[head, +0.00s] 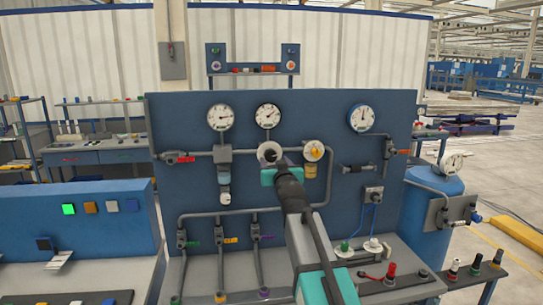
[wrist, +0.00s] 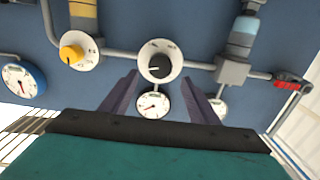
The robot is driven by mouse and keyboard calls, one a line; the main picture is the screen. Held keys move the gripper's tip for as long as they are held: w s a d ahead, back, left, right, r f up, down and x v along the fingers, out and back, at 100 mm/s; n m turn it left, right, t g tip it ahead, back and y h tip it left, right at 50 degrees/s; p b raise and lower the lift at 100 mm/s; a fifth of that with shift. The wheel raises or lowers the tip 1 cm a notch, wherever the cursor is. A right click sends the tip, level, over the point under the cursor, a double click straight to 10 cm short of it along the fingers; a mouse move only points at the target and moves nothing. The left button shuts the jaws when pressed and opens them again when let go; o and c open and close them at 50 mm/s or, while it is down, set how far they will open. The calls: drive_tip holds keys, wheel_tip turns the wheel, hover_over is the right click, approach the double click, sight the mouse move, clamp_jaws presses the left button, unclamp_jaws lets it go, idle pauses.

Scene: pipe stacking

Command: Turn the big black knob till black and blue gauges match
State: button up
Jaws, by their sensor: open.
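The black knob sits on a white round dial on the blue panel. It shows in the head view (head: 270,155), partly covered by my gripper, and in the wrist view (wrist: 159,67). A black-rimmed gauge (head: 267,116) is right above the knob; its needle points to the upper right. The blue-rimmed gauge (head: 361,118) is further right, its needle near the top; it also shows in the wrist view (wrist: 22,79), which is turned upside down. My gripper (wrist: 160,82) is open, its two fingers apart on either side of the knob's dial, pointing at the panel. Contact with the knob is not visible.
Another black-rimmed gauge (head: 221,117) is on the left. A yellow knob (head: 314,151) on a white dial is close right of the black knob. Grey pipes (head: 330,203) cross the panel. A red valve handle (head: 180,159) is at the left.

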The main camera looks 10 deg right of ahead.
sight(271, 156)
drive_tip(key=shift+w+p, duration=1.05)
drive_tip(key=shift+w, duration=2.25)
drive_tip(key=shift+c, duration=0.2)
drive_tip(key=c, duration=1)
